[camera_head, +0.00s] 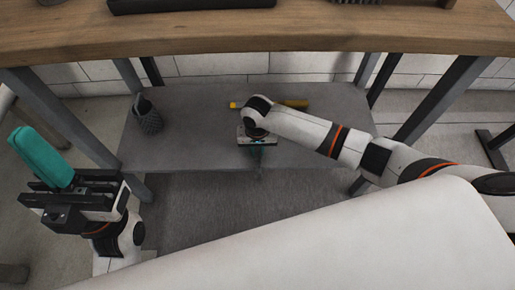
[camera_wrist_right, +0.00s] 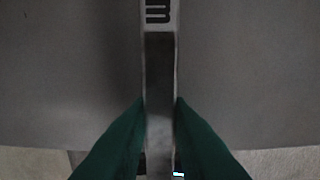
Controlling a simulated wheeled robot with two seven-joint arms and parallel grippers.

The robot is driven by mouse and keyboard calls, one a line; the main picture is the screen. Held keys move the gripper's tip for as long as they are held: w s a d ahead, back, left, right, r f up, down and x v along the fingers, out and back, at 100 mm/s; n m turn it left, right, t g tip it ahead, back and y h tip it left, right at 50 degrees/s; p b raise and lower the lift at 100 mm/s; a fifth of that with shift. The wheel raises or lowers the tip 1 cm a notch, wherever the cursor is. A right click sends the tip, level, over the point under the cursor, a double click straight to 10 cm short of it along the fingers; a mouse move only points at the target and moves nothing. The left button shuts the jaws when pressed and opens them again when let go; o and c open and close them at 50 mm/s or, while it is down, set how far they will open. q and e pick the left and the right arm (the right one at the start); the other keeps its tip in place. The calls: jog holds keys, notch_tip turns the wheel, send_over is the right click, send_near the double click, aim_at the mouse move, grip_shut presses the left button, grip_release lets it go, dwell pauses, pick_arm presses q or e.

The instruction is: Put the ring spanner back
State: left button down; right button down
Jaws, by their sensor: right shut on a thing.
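In the right wrist view, a long flat grey metal bar, taken to be the ring spanner (camera_wrist_right: 159,75), runs down the middle of the picture. Dark engraved marks show near its top end; its ring ends are not visible. The green fingers of my right gripper (camera_wrist_right: 160,118) are shut on the bar from both sides. In the head view, my right gripper (camera_head: 257,154) points down over the front part of the grey lower shelf (camera_head: 195,130); the spanner is hidden there by my wrist. My left gripper (camera_head: 40,158), with teal fingers, is raised at the left, away from the shelf.
A wooden bench top (camera_head: 250,35) spans above the shelf, with dark items on it. Bench legs (camera_head: 55,110) stand on both sides. On the shelf lie a yellow object (camera_head: 294,104), partly behind my right wrist, and a dark ribbed object (camera_head: 148,118). The shelf's right part is bare.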

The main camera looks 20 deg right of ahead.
jog(key=shift+f, duration=0.15)
jog(key=c, duration=1.3)
grip_release()
jog(key=shift+c, duration=0.2)
